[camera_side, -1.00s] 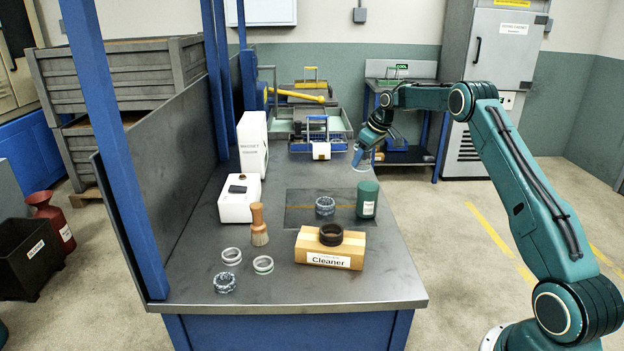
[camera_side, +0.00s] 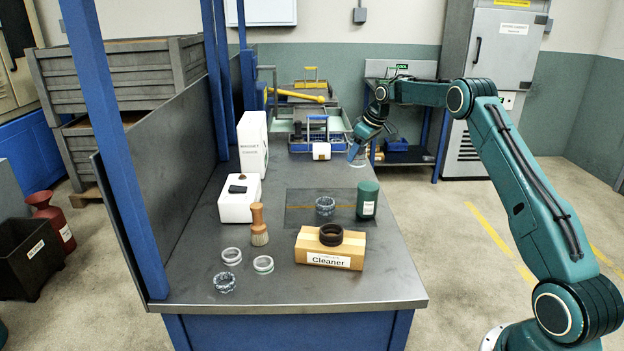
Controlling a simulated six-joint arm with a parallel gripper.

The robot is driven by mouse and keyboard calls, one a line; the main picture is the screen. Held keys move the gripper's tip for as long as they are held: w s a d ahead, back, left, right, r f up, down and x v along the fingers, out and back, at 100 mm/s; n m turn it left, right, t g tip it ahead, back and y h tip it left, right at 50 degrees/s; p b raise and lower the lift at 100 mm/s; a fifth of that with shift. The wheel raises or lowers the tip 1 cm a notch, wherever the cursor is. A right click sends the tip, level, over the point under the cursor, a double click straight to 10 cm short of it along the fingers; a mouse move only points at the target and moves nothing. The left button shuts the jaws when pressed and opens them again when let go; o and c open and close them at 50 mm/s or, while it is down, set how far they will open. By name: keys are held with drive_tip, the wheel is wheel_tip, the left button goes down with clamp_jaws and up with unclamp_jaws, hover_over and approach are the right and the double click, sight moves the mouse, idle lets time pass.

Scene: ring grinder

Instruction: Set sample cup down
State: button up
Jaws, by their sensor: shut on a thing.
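My gripper (camera_side: 355,152) is at the end of my teal arm and points down near the right side of the bench, behind the green canister. It is shut on a small clear cup, the sample cup (camera_side: 359,162), which is faint and partly hidden by the fingers. The cup looks upright. I cannot tell whether its base touches the bench (camera_side: 270,290) or hangs just above it.
The green canister (camera_side: 367,203) stands in front of the gripper, by a dark mat (camera_side: 300,196) with a blue-grey ring (camera_side: 325,206). A wooden Cleaner block (camera_side: 310,247), a brush (camera_side: 258,228) and loose rings are nearer. A blue tool tray (camera_side: 300,142) stands behind.

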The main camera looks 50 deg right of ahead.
drive_tip(key=w+a+r+n, duration=0.1)
drive_tip(key=w+a+r, duration=0.15)
drive_tip(key=a, duration=0.55)
drive_tip(key=w+a+r+n+y, duration=0.1)
drive_tip(key=a+r, duration=0.3)
drive_tip(key=a, duration=0.4)
drive_tip(key=w+a+r+n, duration=0.1)
drive_tip(key=a+r, duration=0.2)
drive_tip(key=a, duration=0.5)
drive_tip(key=f, duration=1.5)
drive_tip(key=shift+w+f, duration=0.2)
drive_tip(key=shift+f, duration=0.15)
drive_tip(key=shift+g, duration=0.3)
drive_tip(key=shift+d+f, duration=0.1)
drive_tip(key=shift+f, duration=2)
drive_tip(key=shift+f, duration=0.15)
drive_tip(key=o, duration=0.9)
drive_tip(key=shift+o, duration=0.2)
